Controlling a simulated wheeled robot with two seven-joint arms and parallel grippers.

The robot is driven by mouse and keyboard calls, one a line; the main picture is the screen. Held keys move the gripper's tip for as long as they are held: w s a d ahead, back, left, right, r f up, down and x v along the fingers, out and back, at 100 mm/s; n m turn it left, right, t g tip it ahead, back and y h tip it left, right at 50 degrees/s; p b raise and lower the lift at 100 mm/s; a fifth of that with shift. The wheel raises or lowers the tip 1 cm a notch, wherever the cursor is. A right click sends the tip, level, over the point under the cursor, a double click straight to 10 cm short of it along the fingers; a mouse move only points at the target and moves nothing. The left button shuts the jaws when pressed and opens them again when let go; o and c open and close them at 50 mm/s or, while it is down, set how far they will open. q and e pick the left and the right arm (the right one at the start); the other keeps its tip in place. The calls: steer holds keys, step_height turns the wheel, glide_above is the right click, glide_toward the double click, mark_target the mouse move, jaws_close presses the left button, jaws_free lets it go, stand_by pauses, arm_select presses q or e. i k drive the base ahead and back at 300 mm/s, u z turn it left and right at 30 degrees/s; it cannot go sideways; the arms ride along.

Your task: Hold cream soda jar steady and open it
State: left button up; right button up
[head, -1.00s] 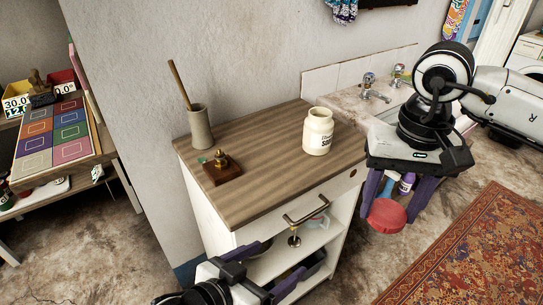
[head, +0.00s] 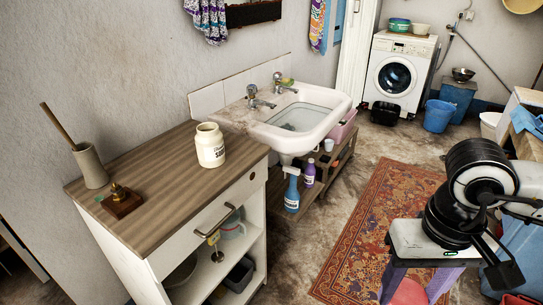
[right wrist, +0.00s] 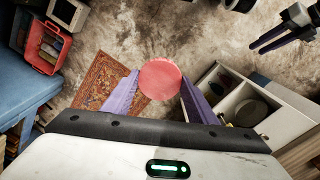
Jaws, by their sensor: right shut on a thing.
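The cream soda jar (head: 211,148), with dark lettering, stands upright on the wooden cabinet top (head: 160,180). Neither gripper touches it. My right gripper (head: 412,288) is well to the right of the cabinet, above the floor by the rug. Its purple fingers are shut on a round red disc (head: 409,294), which looks like a lid. The right wrist view shows the disc (right wrist: 161,80) between both fingers. My left gripper (right wrist: 281,38) shows at the upper right there, its dark fingers apart and empty. It is outside the head view.
A brush holder (head: 90,167) and a small brass-topped wooden block (head: 121,201) stand left of the jar. A patterned rug (head: 375,215) covers open floor.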

mark_target(209, 143)
steer(key=z, duration=0.8)
steer(key=i, duration=1.75)
steer(key=u, duration=3.3)
